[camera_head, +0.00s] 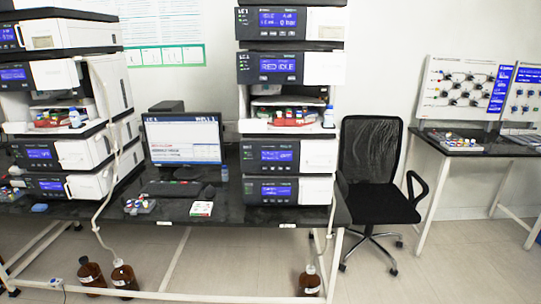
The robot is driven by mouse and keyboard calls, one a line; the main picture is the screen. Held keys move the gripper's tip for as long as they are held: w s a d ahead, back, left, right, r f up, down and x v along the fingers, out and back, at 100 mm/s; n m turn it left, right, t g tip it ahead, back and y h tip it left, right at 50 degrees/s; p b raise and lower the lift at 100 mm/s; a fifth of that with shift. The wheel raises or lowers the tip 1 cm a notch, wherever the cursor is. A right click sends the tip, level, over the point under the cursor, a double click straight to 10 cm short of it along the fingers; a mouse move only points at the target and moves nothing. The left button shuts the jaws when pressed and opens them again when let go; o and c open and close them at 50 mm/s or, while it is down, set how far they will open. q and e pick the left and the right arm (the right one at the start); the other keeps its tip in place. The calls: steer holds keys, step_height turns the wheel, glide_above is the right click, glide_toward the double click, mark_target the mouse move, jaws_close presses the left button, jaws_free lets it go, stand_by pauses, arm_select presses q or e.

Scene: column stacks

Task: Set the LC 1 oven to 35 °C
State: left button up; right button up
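The centre instrument stack (290,45) stands on the dark bench, with a small label at its top left that seems to read LC 1. Its top display (278,20) is lit blue and seems to show a bar value. The display below (277,68) seems to read IDLE. An open bay with vials (290,115) sits in the middle. Two lower modules have lit displays (277,155) and (276,190) whose text is too small to read. I cannot tell which module is the oven or its temperature. Neither gripper is in view.
A second stack (70,70) stands at the left. A monitor (185,139) and keyboard (180,188) sit between the stacks. Brown bottles (123,276) stand under the dark bench (255,216). A black chair (377,170) stands right of it. Floor in front is clear.

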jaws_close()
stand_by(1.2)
